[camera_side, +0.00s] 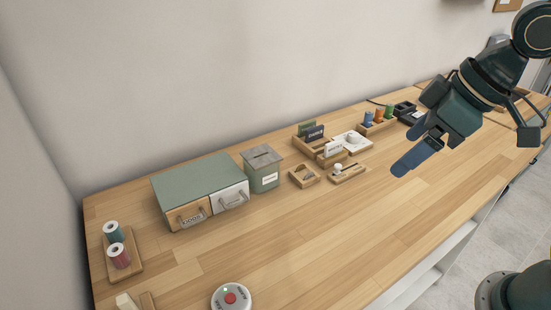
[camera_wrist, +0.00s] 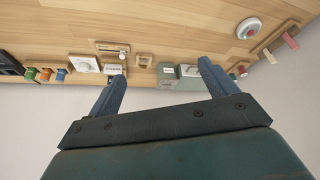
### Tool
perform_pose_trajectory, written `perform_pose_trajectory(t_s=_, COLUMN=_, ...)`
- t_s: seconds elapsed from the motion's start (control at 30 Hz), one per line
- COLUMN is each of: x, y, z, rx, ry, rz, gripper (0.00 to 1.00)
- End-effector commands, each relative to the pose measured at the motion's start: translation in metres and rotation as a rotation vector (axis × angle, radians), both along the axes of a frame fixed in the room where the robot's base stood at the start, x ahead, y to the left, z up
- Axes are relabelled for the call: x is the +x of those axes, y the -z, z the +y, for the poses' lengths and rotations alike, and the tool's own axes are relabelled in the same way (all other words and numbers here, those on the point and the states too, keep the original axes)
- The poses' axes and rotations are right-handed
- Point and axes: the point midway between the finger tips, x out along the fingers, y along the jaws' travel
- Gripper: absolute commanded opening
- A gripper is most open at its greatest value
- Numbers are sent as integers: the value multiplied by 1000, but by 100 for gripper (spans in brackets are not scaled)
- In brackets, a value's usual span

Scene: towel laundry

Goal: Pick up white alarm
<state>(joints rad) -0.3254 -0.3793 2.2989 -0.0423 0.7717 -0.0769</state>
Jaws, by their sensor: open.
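A round white device with a red button and a small green light, which looks like the white alarm (camera_side: 231,297), lies on the wooden table at the bottom of the side view. In the wrist view the white alarm (camera_wrist: 249,28) is at the upper right, beyond and to the right of the fingers. My gripper (camera_side: 408,158) is raised above the table's right part in the side view, well apart from the alarm. In the wrist view my gripper (camera_wrist: 162,70) has its blue fingers spread with nothing between them.
A green-topped drawer box (camera_side: 195,180) and a green bin (camera_side: 262,170) stand along the wall. Small wooden holders (camera_side: 304,176) sit right of them. A tray with thread spools (camera_side: 124,257) is at the left. The table's front middle (camera_side: 300,235) is clear.

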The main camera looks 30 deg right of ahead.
Motion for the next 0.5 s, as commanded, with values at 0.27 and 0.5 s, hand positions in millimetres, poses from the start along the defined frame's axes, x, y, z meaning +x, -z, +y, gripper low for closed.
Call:
perform_pose_trajectory(t_s=0.27, x=29, y=18, z=85, rx=-16, ry=-251, rz=24, gripper=85)
perform_pose_trajectory(t_s=0.5, x=34, y=43, z=165, rx=-27, ry=-458, rz=38, gripper=85)
